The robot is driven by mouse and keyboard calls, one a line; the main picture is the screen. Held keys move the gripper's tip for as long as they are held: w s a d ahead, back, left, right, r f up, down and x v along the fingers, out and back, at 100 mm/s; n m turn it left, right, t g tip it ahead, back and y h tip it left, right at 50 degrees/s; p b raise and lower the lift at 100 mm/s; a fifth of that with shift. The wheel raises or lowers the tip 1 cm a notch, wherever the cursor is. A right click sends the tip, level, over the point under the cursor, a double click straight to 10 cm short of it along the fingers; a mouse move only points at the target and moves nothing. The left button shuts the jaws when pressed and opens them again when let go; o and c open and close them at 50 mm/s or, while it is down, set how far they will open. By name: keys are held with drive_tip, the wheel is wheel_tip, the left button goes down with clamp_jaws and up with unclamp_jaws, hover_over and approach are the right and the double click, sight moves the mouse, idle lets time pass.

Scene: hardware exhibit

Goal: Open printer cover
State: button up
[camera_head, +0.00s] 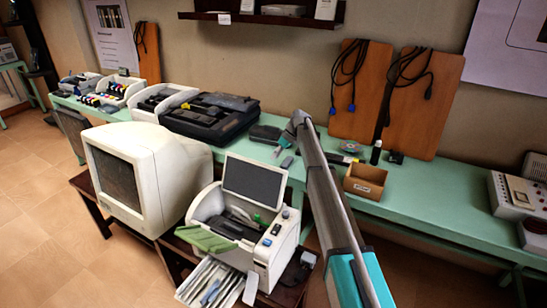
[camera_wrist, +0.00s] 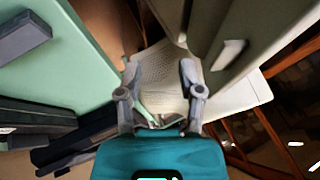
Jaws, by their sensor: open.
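The printer (camera_head: 286,243) is a cream-white machine on a dark low stand in the head view, right of the monitor. Its printer cover (camera_head: 253,181), a dark panel with a pale frame, stands raised and tilted back at the rear. Dark inner parts show below it, and a green flap hangs at the front left. My gripper (camera_wrist: 159,70) is open in the wrist view, with two grey fingers apart. A pale textured surface shows between and beyond the fingers; I cannot tell what it belongs to, or whether the fingers touch it.
A bulky cream monitor (camera_head: 158,178) stands close left of the printer. A long green table (camera_head: 430,206) runs behind, bearing several old machines and a small cardboard box (camera_head: 365,181). My arm crosses the head view right of the printer. Tiled floor is open at left.

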drive_tip(key=shift+w+d+f, duration=0.1)
drive_tip(key=shift+w+d, duration=1.5)
drive_tip(key=shift+d, duration=0.05)
drive_tip(key=s+d+f+m+h, duration=0.1)
drive_tip(key=s+d+m, duration=0.3)
drive_tip(key=s, duration=1.2)
drive_tip(key=s+d+f+m+t+h, duration=0.1)
drive_tip(key=s+d+m+h, duration=0.2)
drive_tip(key=s+d, duration=0.6)
drive_tip(key=s+d+f+m+t+h, duration=0.1)
drive_tip(key=s+d+m, duration=0.4)
drive_tip(key=s, duration=1.9)
drive_tip(key=d+h, duration=0.1)
drive_tip(key=d, duration=0.1)
drive_tip(key=shift+d, duration=0.3)
